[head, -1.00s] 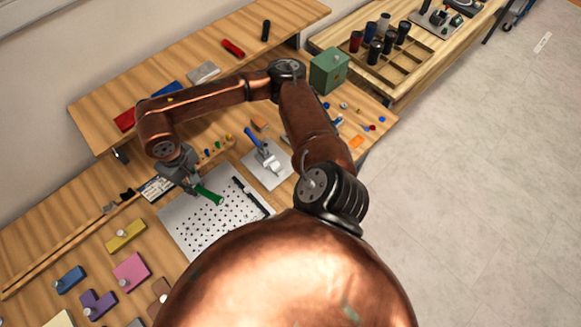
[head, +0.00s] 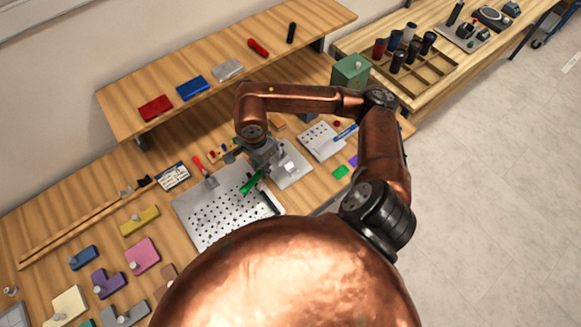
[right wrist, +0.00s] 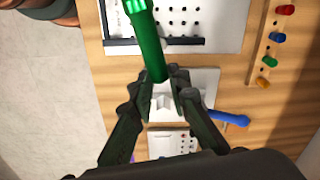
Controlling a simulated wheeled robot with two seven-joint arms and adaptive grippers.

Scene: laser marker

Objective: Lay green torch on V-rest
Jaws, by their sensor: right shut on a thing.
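The green torch (head: 252,184) is in my right gripper (head: 262,166), over the far right part of the perforated plate. In the right wrist view the torch (right wrist: 150,45) is held at one end between the fingertips (right wrist: 175,76), its ribbed end pointing away. A pale block with a V-shaped notch (right wrist: 163,105), which looks like the V-rest, is partly hidden behind the fingers. It sits on a light base plate (right wrist: 205,82), which also shows in the head view (head: 299,173). I cannot tell the height of the torch above it. My left gripper is out of view.
The perforated plate (head: 205,220) lies beside the rest's plate. A blue handle (right wrist: 230,118) projects near the rest. Colored blocks, including a yellow one (head: 140,221), stand at left. A green box (head: 350,71) stands behind my arm. A raised shelf (head: 215,60) runs along the back.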

